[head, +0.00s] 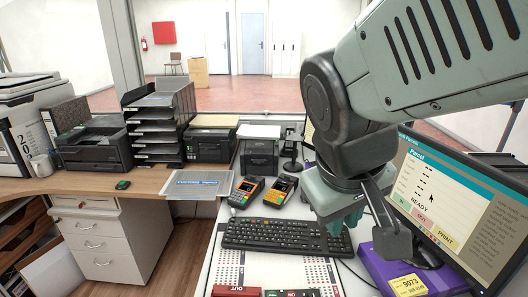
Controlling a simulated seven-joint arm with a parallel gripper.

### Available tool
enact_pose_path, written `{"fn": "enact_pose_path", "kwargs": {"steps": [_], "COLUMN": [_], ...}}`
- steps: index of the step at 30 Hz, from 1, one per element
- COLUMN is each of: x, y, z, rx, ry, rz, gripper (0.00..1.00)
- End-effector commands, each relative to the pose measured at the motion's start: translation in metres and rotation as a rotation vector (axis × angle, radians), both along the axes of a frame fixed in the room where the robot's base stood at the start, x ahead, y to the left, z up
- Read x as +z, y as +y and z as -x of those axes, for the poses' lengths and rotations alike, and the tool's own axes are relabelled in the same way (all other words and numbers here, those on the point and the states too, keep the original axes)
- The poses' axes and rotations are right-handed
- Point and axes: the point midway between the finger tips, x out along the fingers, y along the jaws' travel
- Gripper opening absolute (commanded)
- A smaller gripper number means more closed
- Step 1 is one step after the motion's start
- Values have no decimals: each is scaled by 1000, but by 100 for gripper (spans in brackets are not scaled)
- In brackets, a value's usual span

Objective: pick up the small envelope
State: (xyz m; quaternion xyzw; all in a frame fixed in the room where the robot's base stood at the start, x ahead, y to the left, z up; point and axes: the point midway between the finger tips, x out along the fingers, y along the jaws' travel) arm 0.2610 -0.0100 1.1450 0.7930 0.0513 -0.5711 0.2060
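I cannot make out a small envelope with certainty. A flat grey piece marked "CUSTOMS" (197,190) lies at the right end of the wooden desk, overhanging its edge; I cannot tell whether it is an envelope. My gripper (338,226) points down over the right end of the keyboard, left of the monitor, and is apart from the grey piece. Its fingertips are small and partly hidden, so their opening is unclear. My arm hides part of the counter behind it.
A black keyboard (285,238) lies under my gripper. Two card terminals (281,190) stand behind it. A purple box (425,278) and a tilted monitor (455,215) are at right. A black tray stack (160,122) and printers (95,147) line the back left.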

Motion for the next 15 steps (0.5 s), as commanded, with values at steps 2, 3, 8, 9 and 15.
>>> {"fn": "enact_pose_path", "kwargs": {"steps": [2, 3, 8, 9, 15], "x": [-25, -37, -93, -108, -185], "y": [12, 19, 55, 66, 125], "z": [-18, -26, -50, -53, -50], "rx": [118, 181, 456, 527, 882], "ry": [72, 98, 207, 232, 341], "rz": [74, 106, 189, 199, 179], "gripper": [17, 17, 17, 17, 17]}}
